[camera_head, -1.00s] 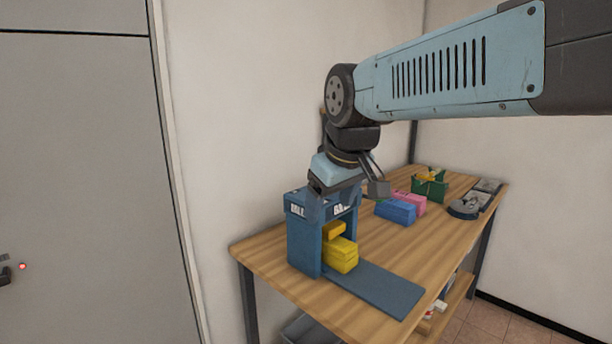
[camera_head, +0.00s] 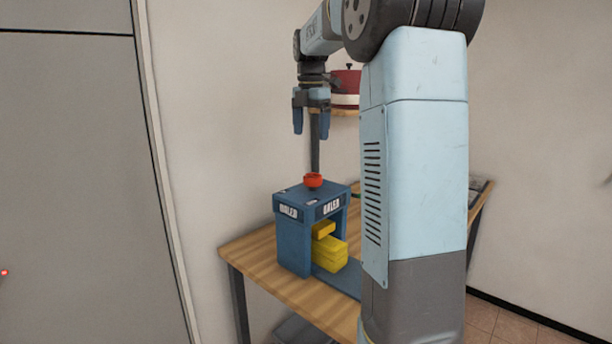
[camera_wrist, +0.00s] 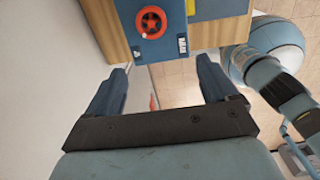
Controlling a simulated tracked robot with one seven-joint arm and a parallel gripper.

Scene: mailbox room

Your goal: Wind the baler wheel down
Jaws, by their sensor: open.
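The blue baler (camera_head: 296,240) stands on the wooden table, with a red wheel (camera_head: 313,181) on its top. Yellow blocks (camera_head: 332,252) sit in its opening, below a smaller yellow piece (camera_head: 323,229). In the wrist view the red wheel (camera_wrist: 152,21) shows from above on the baler's top (camera_wrist: 172,42), ahead of the fingertips. My gripper (camera_head: 312,128) is open and empty, pointing down above the wheel and apart from it. In the wrist view my gripper's two fingers (camera_wrist: 162,78) stand wide apart with nothing between them.
The wooden table (camera_head: 245,258) runs back to the right, its middle hidden by my arm. A red and white pot (camera_head: 345,88) stands on a wall shelf (camera_head: 346,112) behind my gripper. A grey door (camera_head: 70,170) is at the left.

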